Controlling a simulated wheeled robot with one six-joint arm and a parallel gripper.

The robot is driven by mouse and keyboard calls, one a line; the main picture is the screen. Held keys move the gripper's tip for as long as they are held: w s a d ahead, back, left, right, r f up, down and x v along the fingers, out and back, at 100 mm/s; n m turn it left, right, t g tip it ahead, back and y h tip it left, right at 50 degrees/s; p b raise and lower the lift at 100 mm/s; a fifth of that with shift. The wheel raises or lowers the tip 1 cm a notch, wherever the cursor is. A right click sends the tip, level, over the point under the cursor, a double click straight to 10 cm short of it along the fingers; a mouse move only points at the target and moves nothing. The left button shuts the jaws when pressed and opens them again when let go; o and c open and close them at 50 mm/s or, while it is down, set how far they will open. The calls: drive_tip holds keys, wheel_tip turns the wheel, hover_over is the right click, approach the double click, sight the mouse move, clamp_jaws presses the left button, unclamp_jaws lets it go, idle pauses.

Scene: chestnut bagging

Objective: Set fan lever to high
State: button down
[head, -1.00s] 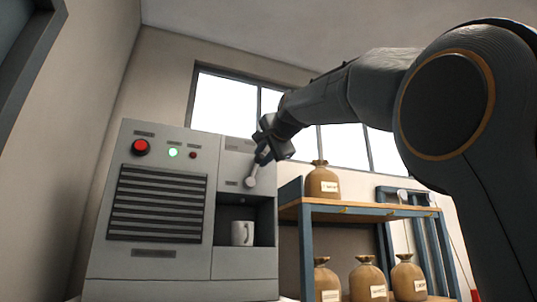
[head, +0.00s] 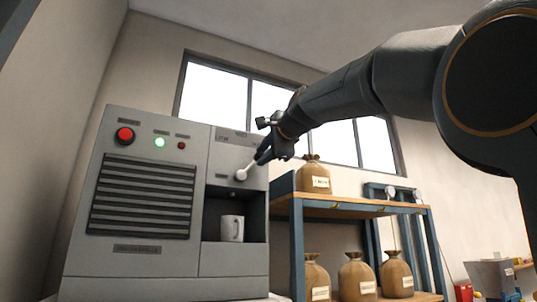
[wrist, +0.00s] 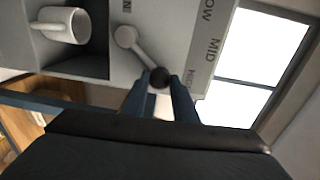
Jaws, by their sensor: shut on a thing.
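The fan lever (head: 246,169) is on the upper right panel of the grey machine (head: 85,210). It has a pale round hub and a rod that slants up and right in the head view. In the wrist view the lever (wrist: 139,51) ends in a black knob (wrist: 160,78) close to the HIGH label (wrist: 176,80), past MID (wrist: 215,47) and LOW (wrist: 207,12). My gripper (head: 262,157) is at the rod's outer end. In the wrist view my gripper's (wrist: 160,88) blue fingers are shut on the knob, one on each side.
A white mug (head: 232,228) stands in the machine's recess below the lever. A shelf (head: 350,208) with several tied sacks is to the right, one sack (head: 313,178) on top near my gripper. A red button (head: 125,135) and lit green lamp (head: 160,142) are at the left.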

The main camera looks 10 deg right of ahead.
drive_tip(key=c, duration=1.4)
unclamp_jaws()
drive_tip(key=shift+f, duration=0.1)
drive_tip(key=b+v, duration=0.3)
drive_tip(key=v, duration=0.4)
drive_tip(key=shift+s, duration=0.4)
drive_tip(key=shift+d, duration=0.1)
